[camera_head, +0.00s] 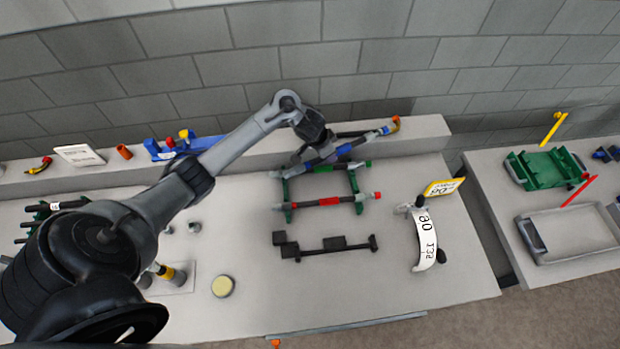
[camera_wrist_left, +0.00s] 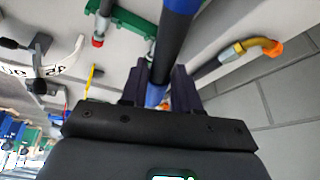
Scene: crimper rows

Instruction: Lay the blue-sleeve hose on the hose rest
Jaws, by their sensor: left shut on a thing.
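My left gripper (camera_head: 318,150) is shut on this hose; in the left wrist view the blue hose (camera_wrist_left: 174,40) runs between the fingers (camera_wrist_left: 158,92). I cannot tell whether the blue-sleeve hose touches the rest. My right gripper is out of view.
A hose with a yellow fitting and orange cap (camera_head: 394,124) lies on the back ledge. A black bracket (camera_head: 325,247) stands in front of the rest. A white curved gauge (camera_head: 426,240) and yellow tag (camera_head: 444,187) stand at right.

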